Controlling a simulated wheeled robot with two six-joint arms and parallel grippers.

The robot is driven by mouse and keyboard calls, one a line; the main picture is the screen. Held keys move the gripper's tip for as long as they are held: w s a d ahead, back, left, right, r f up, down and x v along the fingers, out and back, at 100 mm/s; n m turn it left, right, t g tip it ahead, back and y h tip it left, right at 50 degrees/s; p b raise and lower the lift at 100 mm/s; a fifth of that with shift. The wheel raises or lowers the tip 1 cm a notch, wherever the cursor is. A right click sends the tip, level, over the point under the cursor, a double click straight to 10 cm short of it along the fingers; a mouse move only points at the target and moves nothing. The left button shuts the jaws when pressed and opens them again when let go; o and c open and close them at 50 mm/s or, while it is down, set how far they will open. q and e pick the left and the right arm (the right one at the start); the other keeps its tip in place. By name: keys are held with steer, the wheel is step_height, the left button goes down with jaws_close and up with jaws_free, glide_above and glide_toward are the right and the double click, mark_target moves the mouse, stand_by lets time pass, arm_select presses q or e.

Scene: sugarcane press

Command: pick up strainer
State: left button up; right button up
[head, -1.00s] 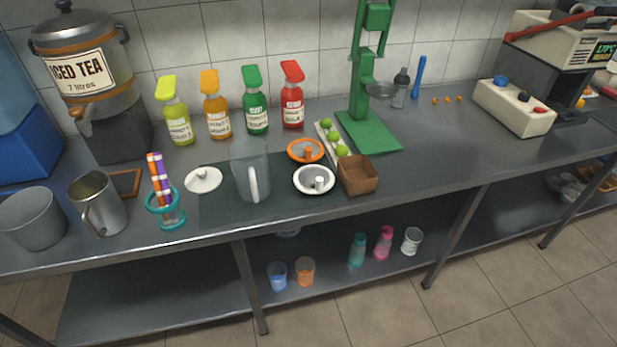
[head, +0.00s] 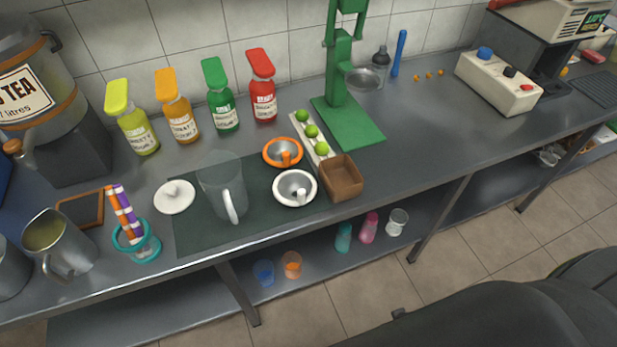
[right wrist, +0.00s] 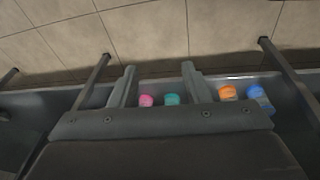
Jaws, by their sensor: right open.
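No single thing is clearly marked as the strainer. Two small round metal-centred pieces lie on the dark mat and look most like one: an orange-rimmed piece (head: 270,154) and a white-rimmed piece (head: 280,191), each with a short stub handle. The white one is nearer the counter's front edge. My right gripper (right wrist: 158,85) is open and empty in the right wrist view, its fingers apart, with cups and floor beyond. In the head view only my dark right arm shows at the lower right, away from both pieces. My left gripper is out of view.
A clear jug (head: 222,190) stands left of the pieces, a brown box (head: 341,178) to the right. Behind are a limes tray (head: 322,148), a green press (head: 345,125) and several bottles (head: 222,110). Cups (head: 292,264) sit on the lower shelf.

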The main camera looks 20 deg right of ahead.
steer(key=w+a+r+n+y+p, duration=0.15)
steer(key=w+r, duration=0.25)
steer(key=r, duration=0.7)
steer(key=w+a+r+n+t+p, duration=0.1)
steer(key=w+r+p, duration=0.2)
steer(key=r, duration=0.8)
steer(key=w+a+r+n+p, duration=0.1)
steer(key=w+r+p, duration=0.25)
steer(key=r, duration=0.75)
steer(key=w+a+r+n+g+y, duration=0.1)
steer(key=w+a+r+n+y, duration=0.15)
steer(key=w+r+n, duration=0.55)
steer(key=w+a+r+n+g+y, duration=0.15)
steer(key=w+a+r+n, duration=0.3)
steer(key=w, duration=0.65)
steer(key=b, duration=0.5)
glide_toward(303, 189)
steer(key=shift+n+y, duration=0.25)
steer(key=shift+n, duration=0.15)
steer(key=x, duration=0.5)
steer(key=shift+s+d+f, duration=0.1)
steer(key=shift+s+f, duration=0.15)
steer(key=shift+f, duration=0.05)
steer(key=p+x, duration=0.1)
steer(key=x, duration=0.3)
steer(key=shift+w+f+p, duration=0.25)
steer(key=shift+f+p, duration=0.1)
steer(key=shift+f, duration=0.05)
steer(key=shift+a+f, duration=0.3)
steer(key=shift+f, duration=0.35)
